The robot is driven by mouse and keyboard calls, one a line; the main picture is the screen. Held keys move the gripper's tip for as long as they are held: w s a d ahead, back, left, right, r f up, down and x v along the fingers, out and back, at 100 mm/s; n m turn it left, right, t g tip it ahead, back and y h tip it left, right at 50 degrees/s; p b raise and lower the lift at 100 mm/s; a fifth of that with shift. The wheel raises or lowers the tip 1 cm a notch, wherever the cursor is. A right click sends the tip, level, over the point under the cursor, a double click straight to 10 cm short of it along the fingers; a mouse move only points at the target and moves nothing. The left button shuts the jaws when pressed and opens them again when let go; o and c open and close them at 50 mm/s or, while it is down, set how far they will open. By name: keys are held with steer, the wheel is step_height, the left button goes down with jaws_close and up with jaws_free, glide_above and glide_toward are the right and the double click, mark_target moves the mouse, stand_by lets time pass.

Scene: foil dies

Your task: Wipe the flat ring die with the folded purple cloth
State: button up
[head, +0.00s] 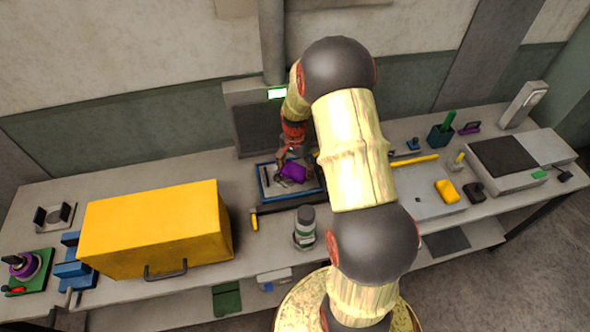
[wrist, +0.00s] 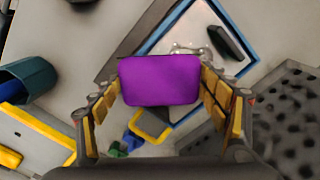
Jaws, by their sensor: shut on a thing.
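The folded purple cloth (head: 293,173) is held in my gripper (head: 291,160) over the blue-rimmed tray (head: 263,194). In the wrist view the cloth (wrist: 160,80) spans the space between the two padded fingers of my gripper (wrist: 160,92), which is shut on it. The tray (wrist: 236,20) lies beyond and below the cloth. A shiny metal shape (wrist: 190,48) in the tray shows just past the cloth's far edge; it may be the flat ring die, but the cloth hides most of it. I cannot tell whether the cloth touches it.
A dark block (wrist: 225,42) lies in the tray. A yellow box (head: 155,230) stands to the left, and a grey-lidded jar (head: 305,228) stands in front of the tray. A yellow-handled tool (head: 255,219) lies nearby. A dark screen (head: 258,128) stands behind. My arm hides the bench right of the tray.

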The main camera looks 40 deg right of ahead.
mark_target(286, 180)
steer(key=shift+f+b, duration=1.6)
steer(key=shift+f, duration=1.2)
steer(key=shift+f+b, duration=0.65)
steer(key=shift+f, duration=0.45)
steer(key=shift+w+d+b, duration=0.3)
steer(key=shift+w+d, duration=0.5)
steer(key=shift+w, duration=0.9)
steer(key=shift+w+d+b, duration=0.3)
steer(key=shift+w+d, duration=0.55)
steer(key=shift+w, duration=0.85)
steer(key=shift+w+d+b, duration=0.3)
steer(key=shift+w+d, duration=0.5)
steer(key=shift+w, duration=0.9)
steer(key=shift+s+a+p, duration=0.1)
steer(key=shift+s+a, duration=0.2)
steer(key=shift+s, duration=0.35)
steer(key=shift+s+a+p, duration=0.15)
steer(key=shift+s+a, duration=0.15)
steer(key=shift+s, duration=0.3)
steer(key=shift+s+a+p, duration=0.1)
steer(key=shift+s+a, duration=0.2)
steer(key=shift+s, duration=0.35)
